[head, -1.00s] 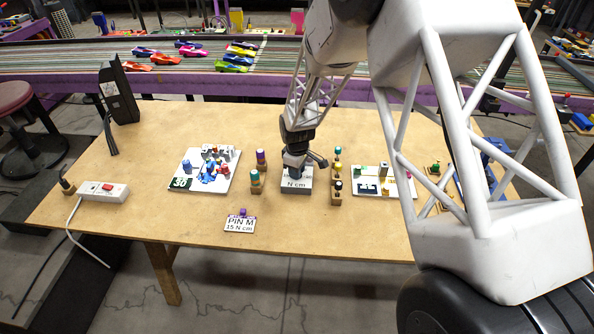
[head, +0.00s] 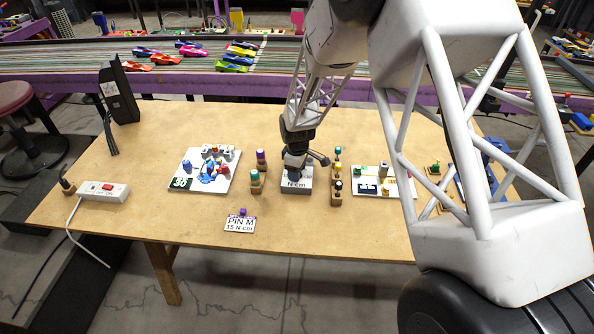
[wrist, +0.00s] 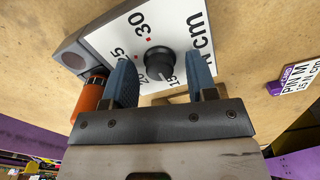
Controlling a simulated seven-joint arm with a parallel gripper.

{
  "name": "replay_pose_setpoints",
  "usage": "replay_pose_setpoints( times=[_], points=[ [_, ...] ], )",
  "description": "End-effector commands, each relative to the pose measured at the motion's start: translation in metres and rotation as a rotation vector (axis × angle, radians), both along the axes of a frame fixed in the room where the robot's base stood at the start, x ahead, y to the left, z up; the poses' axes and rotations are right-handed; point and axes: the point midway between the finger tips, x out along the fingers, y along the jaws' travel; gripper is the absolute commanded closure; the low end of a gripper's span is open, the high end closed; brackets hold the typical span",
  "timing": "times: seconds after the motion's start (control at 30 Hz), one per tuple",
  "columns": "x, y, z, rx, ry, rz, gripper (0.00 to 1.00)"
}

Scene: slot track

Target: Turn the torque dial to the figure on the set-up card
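The torque dial is a black round knob (wrist: 160,60) on the white face of a grey box (wrist: 104,38). The face shows 30, 20, 15 and "N cm" with red marks; other figures are partly hidden. My gripper (wrist: 161,66) is open, its blue fingers on either side of the knob with a gap at each side. I cannot tell exactly where the knob's pointer stands. In the head view, my gripper (head: 295,166) is over the box (head: 296,185) and hides the knob. The set-up card (head: 240,223) reads "PIN M 15 N cm"; it also shows in the wrist view (wrist: 298,82).
Small coloured-topped pieces on wooden blocks stand left (head: 256,182) and right (head: 337,185) of the box. White boards (head: 187,165) with parts lie farther out. A power strip (head: 104,192) is at the left. The table front (head: 330,228) is clear beyond the card.

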Motion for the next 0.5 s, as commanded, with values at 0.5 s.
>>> replay_pose_setpoints(
  times=[0.5],
  points=[
    [0.000,0.000,0.020,0.000,-0.001,0.000,0.48]
  ],
)
